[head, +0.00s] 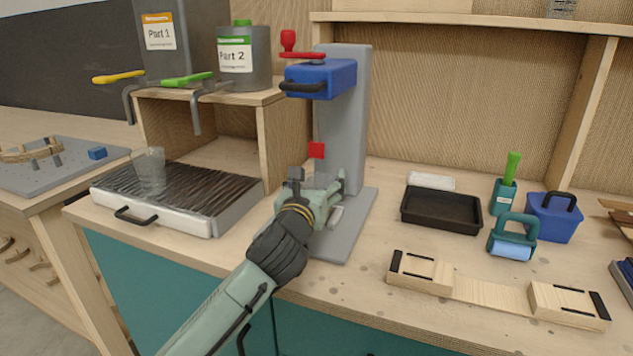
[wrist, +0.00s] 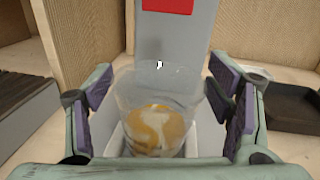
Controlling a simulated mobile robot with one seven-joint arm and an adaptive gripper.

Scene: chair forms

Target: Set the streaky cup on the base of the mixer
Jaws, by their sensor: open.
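The streaky cup (wrist: 157,130) is clear, with swirled yellow and white contents low inside. It stands upright between my gripper's fingers in the wrist view, with a pale square-edged part around its lower end. My gripper (wrist: 160,104) is open, with a gap showing beside the cup's upper wall. In the head view my gripper (head: 319,187) is over the grey base (head: 352,228) of the mixer, in front of its column (head: 347,130), and hides most of the cup. The mixer has a blue head (head: 325,78) above and a red square (head: 316,150) on the column.
Another clear cup (head: 150,170) stands on the dark slatted tray (head: 205,184) at left. Containers Part 1 (head: 160,45) and Part 2 (head: 243,62) stand on a wooden shelf. A black tray (head: 441,211), teal roller (head: 513,236) and wooden form (head: 485,290) lie to the right.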

